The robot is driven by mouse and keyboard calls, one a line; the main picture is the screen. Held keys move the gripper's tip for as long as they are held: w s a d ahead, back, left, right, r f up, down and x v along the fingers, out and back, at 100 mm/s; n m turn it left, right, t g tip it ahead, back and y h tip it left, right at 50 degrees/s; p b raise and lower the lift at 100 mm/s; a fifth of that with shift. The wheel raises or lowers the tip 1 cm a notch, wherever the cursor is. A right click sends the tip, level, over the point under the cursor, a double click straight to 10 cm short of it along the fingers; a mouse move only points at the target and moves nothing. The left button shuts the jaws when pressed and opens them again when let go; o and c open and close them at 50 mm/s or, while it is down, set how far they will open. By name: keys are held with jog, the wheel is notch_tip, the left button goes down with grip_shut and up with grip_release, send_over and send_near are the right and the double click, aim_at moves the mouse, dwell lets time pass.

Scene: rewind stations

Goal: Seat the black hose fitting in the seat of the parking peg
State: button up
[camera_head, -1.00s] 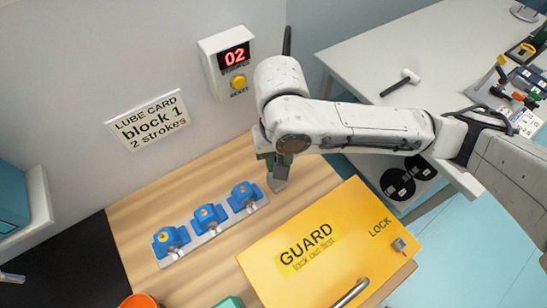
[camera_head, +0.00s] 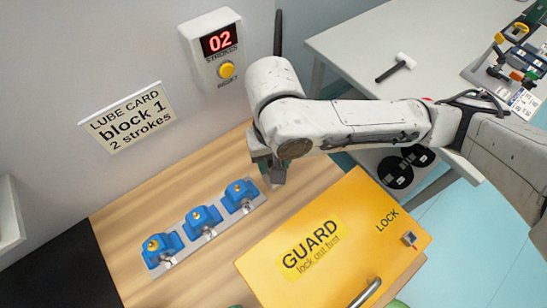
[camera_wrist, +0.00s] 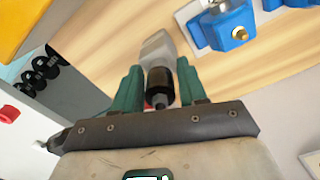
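The black hose fitting (camera_wrist: 160,84) sits between the green fingers of my gripper (camera_wrist: 158,70) in the wrist view, with a finger against each side. A grey blocky piece (camera_wrist: 157,46) lies right beyond the fitting, in line with it; I cannot tell whether it is the parking peg or part of the fitting. In the head view my gripper (camera_head: 270,168) points down near the back right of the wooden bench, right of the blue fittings. The fitting is not clearly visible there. I cannot make out the seat of the peg.
Blue lubrication fittings (camera_head: 202,219) stand on a pale strip to the left. The yellow guard panel (camera_head: 335,250) lies close in front. A counter with a red display (camera_head: 219,41) and a lube card (camera_head: 127,117) are on the wall. A grey table (camera_head: 350,50) stands behind right.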

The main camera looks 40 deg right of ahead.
jog(key=shift+o, duration=0.9)
notch_tip(320, 180, up, 12)
jog(key=p, duration=0.1)
jog(key=shift+r+p, duration=0.15)
jog(key=shift+p, duration=0.25)
